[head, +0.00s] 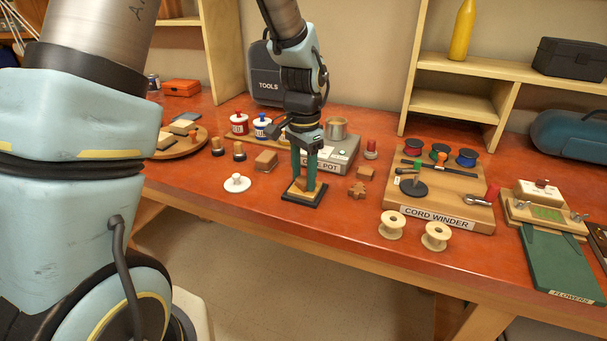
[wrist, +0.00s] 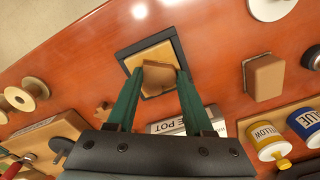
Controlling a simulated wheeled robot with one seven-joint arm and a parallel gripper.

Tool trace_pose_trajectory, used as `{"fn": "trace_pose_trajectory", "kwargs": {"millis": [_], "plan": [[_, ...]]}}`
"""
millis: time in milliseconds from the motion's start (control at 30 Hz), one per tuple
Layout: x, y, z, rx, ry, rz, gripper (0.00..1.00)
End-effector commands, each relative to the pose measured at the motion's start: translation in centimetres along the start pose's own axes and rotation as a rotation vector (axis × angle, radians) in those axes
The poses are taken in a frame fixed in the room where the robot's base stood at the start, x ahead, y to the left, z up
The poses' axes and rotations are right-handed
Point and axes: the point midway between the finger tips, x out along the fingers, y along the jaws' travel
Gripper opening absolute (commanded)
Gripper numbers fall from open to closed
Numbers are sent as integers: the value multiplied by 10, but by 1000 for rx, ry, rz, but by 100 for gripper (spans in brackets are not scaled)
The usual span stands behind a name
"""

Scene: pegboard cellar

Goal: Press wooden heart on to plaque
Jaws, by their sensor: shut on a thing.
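The plaque (head: 316,200) lies on the orange-red bench, with a dark border around a tan face. It also shows in the wrist view (wrist: 130,58). My gripper (head: 304,186) points down over the plaque, its green fingers shut on a brown wooden piece, taken as the wooden heart (wrist: 158,74). In the wrist view my gripper (wrist: 158,80) has one finger on each side of the piece. The heart is over the plaque's face, at or just above it; I cannot tell whether they touch. Its full outline is partly hidden by the fingers.
A brown block (head: 265,160) and a white disc with a knob (head: 237,184) lie left of the plaque. A notched wooden piece (head: 357,190) lies right. The glue pot station (head: 345,157) stands close behind. The cord winder board (head: 436,211) and spools (head: 392,224) are further right.

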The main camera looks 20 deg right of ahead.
Motion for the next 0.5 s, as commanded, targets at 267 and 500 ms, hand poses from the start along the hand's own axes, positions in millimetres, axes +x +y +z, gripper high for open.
{"fn": "trace_pose_trajectory", "kwargs": {"millis": [267, 500], "plan": [[1, 0, 1, 0, -2, 1, 72], [1, 0, 0, 0, -1, 1, 87]]}}
